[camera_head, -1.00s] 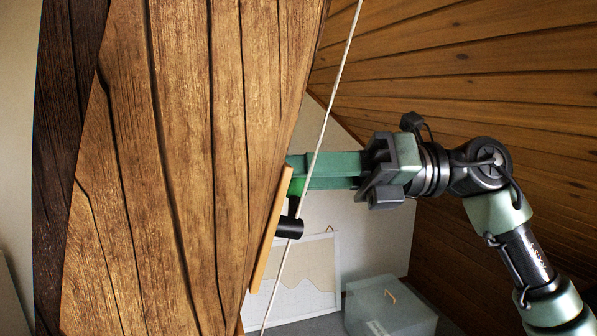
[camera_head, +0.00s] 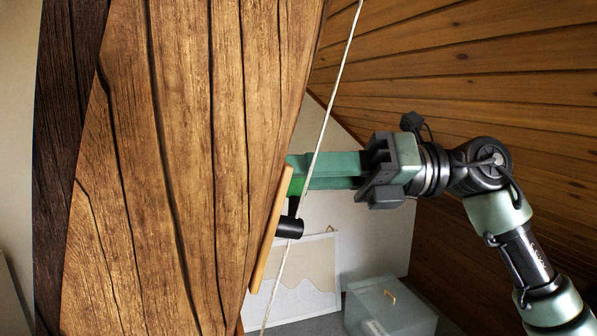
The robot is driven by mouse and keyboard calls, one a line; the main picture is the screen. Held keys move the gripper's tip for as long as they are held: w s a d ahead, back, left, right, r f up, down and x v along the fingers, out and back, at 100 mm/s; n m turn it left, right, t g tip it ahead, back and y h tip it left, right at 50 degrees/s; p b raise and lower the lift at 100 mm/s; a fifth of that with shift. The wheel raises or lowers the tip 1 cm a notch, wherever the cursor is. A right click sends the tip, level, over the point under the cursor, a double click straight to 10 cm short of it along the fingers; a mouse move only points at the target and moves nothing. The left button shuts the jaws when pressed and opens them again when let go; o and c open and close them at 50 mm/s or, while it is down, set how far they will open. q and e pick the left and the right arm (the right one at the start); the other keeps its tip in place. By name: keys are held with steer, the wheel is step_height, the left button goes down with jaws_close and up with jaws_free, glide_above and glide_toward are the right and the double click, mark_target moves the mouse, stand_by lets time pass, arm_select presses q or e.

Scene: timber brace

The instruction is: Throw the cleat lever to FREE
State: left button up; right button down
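A narrow wooden board (camera_head: 271,232) stands on the right edge of the big timber, seen nearly edge-on. A black cylindrical grip (camera_head: 289,228) on a short dark stem juts from it; this looks like the cleat lever. A bright green patch (camera_head: 297,187) shows just above the stem. My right gripper (camera_head: 298,170) reaches in from the right, its long teal fingers pointing left, with tips at the board just above the grip. Whether the fingers touch the lever, or have a gap between them, I cannot tell. My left gripper is not in view.
A pale rope (camera_head: 335,82) runs diagonally down, crossing in front of my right fingers and near the black grip. The large timber (camera_head: 190,150) fills the left. A grey-green box (camera_head: 388,308) and a framed panel (camera_head: 305,280) stand below. Plank cladding (camera_head: 480,70) slopes at right.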

steer(key=shift+f, duration=0.1)
steer(key=shift+s+d+b, duration=0.1)
steer(key=shift+b, duration=0.55)
steer(key=s+d+n+t+y+b, duration=0.2)
steer(key=s+n+b, duration=0.5)
steer(key=n+b, duration=0.4)
steer(key=shift+t+y+b, duration=0.6)
steer(key=shift+y+b, duration=0.6)
steer(key=shift+b, duration=1.85)
steer(key=shift+f, duration=0.1)
steer(key=c, duration=1.5)
jaws_free()
steer(key=shift+o, duration=0.2)
